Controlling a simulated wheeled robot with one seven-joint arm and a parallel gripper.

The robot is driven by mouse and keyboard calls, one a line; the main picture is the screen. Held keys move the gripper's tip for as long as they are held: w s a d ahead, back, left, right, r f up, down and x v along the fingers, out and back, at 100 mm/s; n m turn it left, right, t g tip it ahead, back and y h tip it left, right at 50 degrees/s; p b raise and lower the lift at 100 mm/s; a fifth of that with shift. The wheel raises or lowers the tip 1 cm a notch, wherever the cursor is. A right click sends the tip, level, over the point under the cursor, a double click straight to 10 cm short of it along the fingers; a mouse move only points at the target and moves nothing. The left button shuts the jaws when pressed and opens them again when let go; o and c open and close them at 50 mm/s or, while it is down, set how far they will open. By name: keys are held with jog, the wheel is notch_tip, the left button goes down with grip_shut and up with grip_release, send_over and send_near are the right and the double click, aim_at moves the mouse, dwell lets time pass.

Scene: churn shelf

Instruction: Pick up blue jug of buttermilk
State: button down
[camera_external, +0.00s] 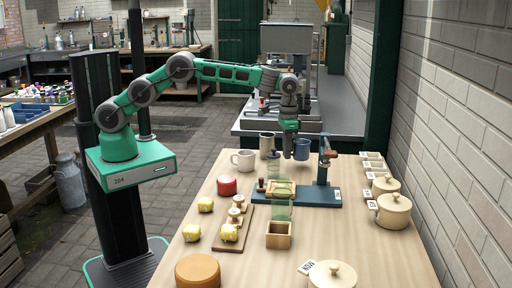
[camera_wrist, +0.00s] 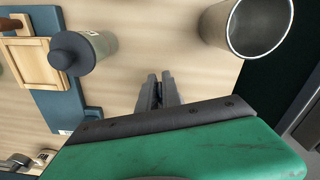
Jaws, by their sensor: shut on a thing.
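The blue jug (camera_external: 303,150) stands upright at the far end of the wooden table, right beside my gripper (camera_external: 289,154). My gripper points down, with its dark fingers nearly together in the wrist view (camera_wrist: 159,92). It is shut on the jug at the jug's left side. The exact contact is hard to see. In the wrist view the green hand covers the place where the jug is. I cannot tell whether the jug's base is off the table.
A cream mug (camera_external: 244,160), a blue-based press (camera_external: 318,196) and lidded pots (camera_external: 394,210) stand around.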

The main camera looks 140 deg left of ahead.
jog(key=s+d+r+b, duration=0.4)
jog(key=s+d+r, duration=0.5)
jog(key=d, duration=0.1)
jog(key=shift+s+r, duration=0.25)
jog(key=shift+r, duration=0.15)
jog(key=shift+d, duration=0.1)
dwell(1.8)
